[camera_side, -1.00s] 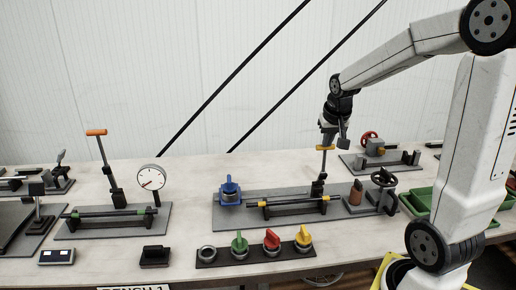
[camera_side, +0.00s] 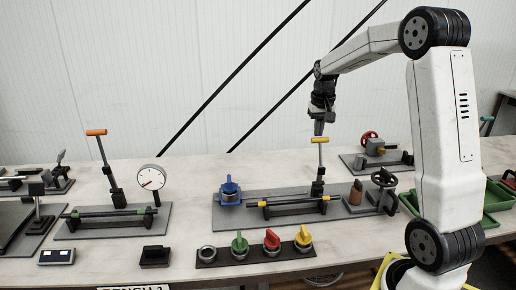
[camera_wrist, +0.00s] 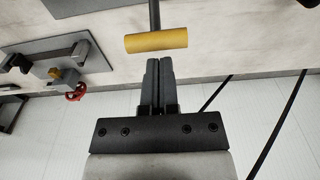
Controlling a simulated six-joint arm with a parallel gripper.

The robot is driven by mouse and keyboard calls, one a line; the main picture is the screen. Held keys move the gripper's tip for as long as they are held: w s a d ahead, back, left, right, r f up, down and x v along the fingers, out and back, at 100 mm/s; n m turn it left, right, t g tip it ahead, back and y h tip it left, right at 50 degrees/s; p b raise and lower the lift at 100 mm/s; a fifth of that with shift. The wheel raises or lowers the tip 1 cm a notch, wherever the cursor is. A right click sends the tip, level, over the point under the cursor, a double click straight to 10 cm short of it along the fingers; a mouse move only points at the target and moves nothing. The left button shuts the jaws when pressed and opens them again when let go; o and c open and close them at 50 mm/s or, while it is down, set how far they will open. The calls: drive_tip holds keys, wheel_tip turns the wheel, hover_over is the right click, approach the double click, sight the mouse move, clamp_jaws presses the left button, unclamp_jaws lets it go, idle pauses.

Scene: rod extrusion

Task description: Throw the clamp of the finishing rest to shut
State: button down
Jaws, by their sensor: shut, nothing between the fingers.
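A toggle clamp with a yellow T-handle (camera_side: 320,140) stands on the middle grey fixture plate (camera_side: 232,217). Its lever is raised and nearly upright above a dark rod with yellow ends (camera_side: 295,202). A similar clamp with an orange handle (camera_side: 96,132) stands raised on the left plate, by a green-ended rod (camera_side: 105,212). No label shows which one is the finishing rest. My gripper (camera_side: 319,132) is just above the yellow handle. In the wrist view its fingers (camera_wrist: 159,62) are shut together and empty, with the yellow handle (camera_wrist: 156,40) just past their tips, not between them.
A handwheel (camera_side: 384,178) and a blue-topped part (camera_side: 230,188) flank the yellow clamp. Green, red and yellow knobs (camera_side: 271,240) line a dark strip in front. A red-wheeled fixture (camera_side: 369,138) stands behind right. A dial gauge (camera_side: 151,178) is at left.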

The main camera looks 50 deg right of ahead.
wheel_tip(320, 180, up, 11)
drive_tip(key=w+d, duration=0.2)
drive_tip(key=a+f+n, duration=0.5)
drive_tip(key=a+f, duration=0.7)
drive_tip(key=a, duration=0.5)
drive_tip(key=s+a+f+n, duration=0.1)
drive_tip(key=s+a+f, duration=0.1)
drive_tip(key=a+f, duration=0.1)
drive_tip(key=s+a+f+n+t, duration=0.1)
drive_tip(key=s+a+f+n, duration=0.1)
drive_tip(key=a, duration=0.4)
drive_tip(key=s+a+f+n, duration=0.1)
drive_tip(key=s+a+f, duration=0.3)
drive_tip(key=f, duration=0.1)
drive_tip(key=shift+a+n+t+y, duration=0.15)
drive_tip(key=shift+n+t+y, duration=0.15)
drive_tip(key=shift+n, duration=0.1)
drive_tip(key=shift+w+d+r+n+g+y, duration=0.2)
drive_tip(key=shift+w+d+r+n, duration=0.25)
drive_tip(key=shift+w+r+n, duration=1.7)
drive_tip(key=shift+w+d+r+n+g+y, duration=0.2)
drive_tip(key=shift+w+d+r+n, duration=0.5)
drive_tip(key=shift+w, duration=2.8)
drive_tip(key=shift+w+d+r+n+g+y, duration=0.1)
drive_tip(key=shift+w+d+r+n+g, duration=0.2)
drive_tip(key=shift+w+r+n, duration=1.85)
